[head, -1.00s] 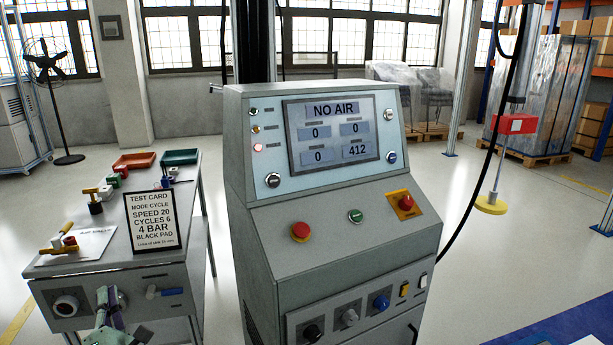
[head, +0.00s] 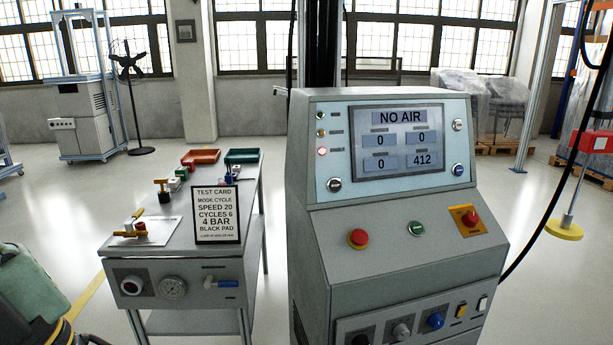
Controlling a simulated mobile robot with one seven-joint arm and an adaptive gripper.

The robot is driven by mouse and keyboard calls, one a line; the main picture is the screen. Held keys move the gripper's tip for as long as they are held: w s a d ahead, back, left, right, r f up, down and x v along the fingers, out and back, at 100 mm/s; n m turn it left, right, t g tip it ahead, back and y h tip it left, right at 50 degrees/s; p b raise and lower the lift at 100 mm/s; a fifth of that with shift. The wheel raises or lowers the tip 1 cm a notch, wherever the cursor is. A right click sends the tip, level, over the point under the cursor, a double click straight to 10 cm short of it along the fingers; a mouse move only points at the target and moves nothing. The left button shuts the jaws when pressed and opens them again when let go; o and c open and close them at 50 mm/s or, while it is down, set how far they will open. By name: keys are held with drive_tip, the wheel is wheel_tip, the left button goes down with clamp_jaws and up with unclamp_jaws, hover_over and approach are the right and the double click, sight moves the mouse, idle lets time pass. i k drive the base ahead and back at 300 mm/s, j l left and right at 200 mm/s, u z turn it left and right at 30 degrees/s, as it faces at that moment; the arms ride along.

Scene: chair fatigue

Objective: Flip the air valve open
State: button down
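The air valve's blue lever handle (head: 228,284) is on the front panel of the grey side table (head: 130,247), at its right end. The handle points sideways to the right from a grey valve body. The control console (head: 397,232) reads "NO AIR" on its screen (head: 397,138). Part of my arm (head: 32,285) shows at the lower left edge, well left of the valve. I cannot make out my gripper's fingers.
A pressure gauge (head: 173,288) and a regulator knob (head: 132,286) sit left of the valve. A test card (head: 217,214), small parts and a red tray (head: 201,157) and green tray (head: 241,156) are on the table.

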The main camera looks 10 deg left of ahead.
sight(136, 217)
drive_tip(key=u, duration=1.25)
drive_tip(key=i+j+u, duration=0.2)
drive_tip(key=i, duration=0.2)
drive_tip(key=i+j+u, duration=0.2)
drive_tip(key=i, duration=0.2)
drive_tip(key=l, duration=0.1)
